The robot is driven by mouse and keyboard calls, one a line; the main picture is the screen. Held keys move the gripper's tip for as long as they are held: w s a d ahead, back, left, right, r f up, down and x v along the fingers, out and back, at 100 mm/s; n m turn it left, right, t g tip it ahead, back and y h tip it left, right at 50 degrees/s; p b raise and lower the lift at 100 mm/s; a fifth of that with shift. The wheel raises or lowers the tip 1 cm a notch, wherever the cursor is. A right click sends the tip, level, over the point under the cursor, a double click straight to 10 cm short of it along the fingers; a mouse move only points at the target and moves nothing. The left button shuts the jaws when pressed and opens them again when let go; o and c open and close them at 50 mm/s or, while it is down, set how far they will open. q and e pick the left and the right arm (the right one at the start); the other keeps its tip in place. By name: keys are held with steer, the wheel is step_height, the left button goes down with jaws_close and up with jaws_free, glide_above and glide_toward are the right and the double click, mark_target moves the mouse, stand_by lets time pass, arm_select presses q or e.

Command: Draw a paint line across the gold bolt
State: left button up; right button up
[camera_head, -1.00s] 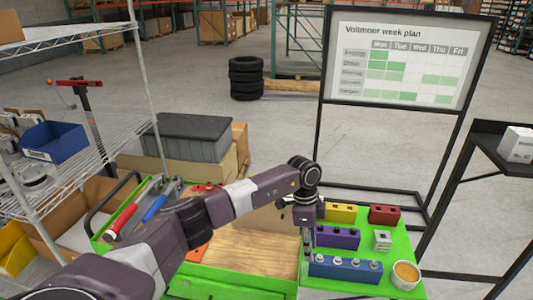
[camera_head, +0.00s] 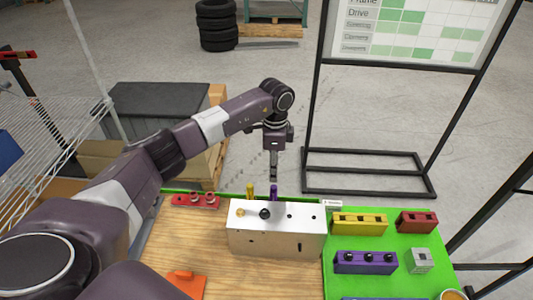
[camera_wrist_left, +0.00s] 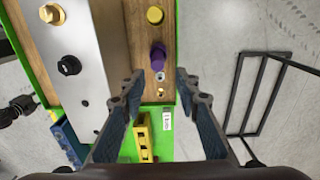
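The silver box-shaped fixture (camera_head: 275,240) stands on the wooden worktop. The gold bolt (camera_head: 240,212) sits on its top at the left, with a black bolt (camera_head: 264,213) beside it. A yellow marker (camera_head: 250,190) and a purple marker (camera_head: 274,191) stand upright just behind the fixture. In the left wrist view the gold bolt (camera_wrist_left: 51,14), the yellow marker (camera_wrist_left: 155,15) and the purple marker (camera_wrist_left: 158,54) show from above. My left gripper (camera_wrist_left: 158,85) is open and empty, pointing down. In the head view the gripper (camera_head: 274,177) is just above the purple marker. My right gripper is not in view.
A red block (camera_head: 196,201) lies left of the markers. On the green mat at right are a yellow block (camera_head: 360,223), a red block (camera_head: 416,222), a purple block (camera_head: 365,262) and a grey block (camera_head: 420,260). An orange part (camera_head: 187,282) lies at the front.

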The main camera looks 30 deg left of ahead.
mark_target(274, 187)
arm_select(q)
steer(key=shift+s+d+f+b, duration=0.15)
steer(key=shift+d+f+b, duration=0.05)
steer(key=shift+f+b, duration=0.3)
steer(key=shift+s+d+f+b, duration=0.15)
steer(key=shift+f+b, duration=0.25)
steer(key=shift+b, duration=0.05)
step_height(274, 187, down, 7)
steer(key=b, duration=0.4)
steer(key=shift+w+a+b, duration=0.1)
steer(key=shift+b, duration=0.3)
steer(key=shift+f, duration=0.45)
jaws_close()
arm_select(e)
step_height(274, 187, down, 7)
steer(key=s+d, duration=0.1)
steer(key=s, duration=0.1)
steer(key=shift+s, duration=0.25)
arm_select(q)
step_height(274, 187, up, 7)
steer(key=p, duration=0.5)
steer(key=shift+r+p, duration=0.35)
steer(key=shift+p, duration=0.1)
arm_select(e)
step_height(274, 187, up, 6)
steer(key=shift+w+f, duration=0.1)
